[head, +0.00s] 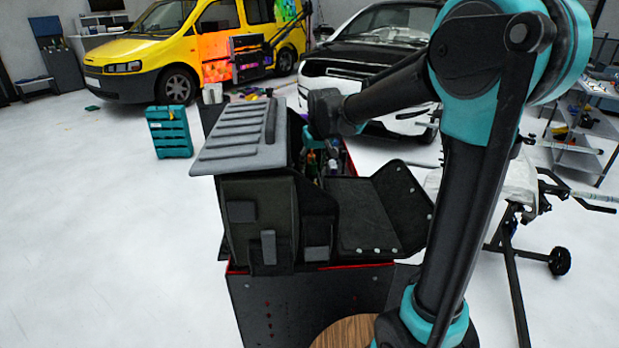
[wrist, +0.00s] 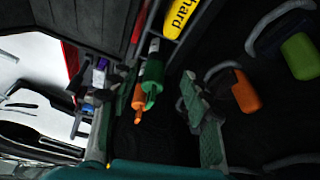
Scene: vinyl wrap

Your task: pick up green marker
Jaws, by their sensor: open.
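My gripper (wrist: 150,112) is open, with one finger on each side of the space below the two markers. Nothing is gripped between the fingers. In the head view my gripper (head: 312,138) is over the open black tool bag (head: 262,215), partly hidden by the bag's raised grey lid. I cannot clearly tell the green marker apart in the head view.
A yellow lettered tool (wrist: 182,16) is above the markers in the wrist view. An orange handle (wrist: 245,92) and a green handle (wrist: 299,56) lie to the right. The bag stands on a black cart (head: 300,305). A teal case (head: 170,132) stands on the floor.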

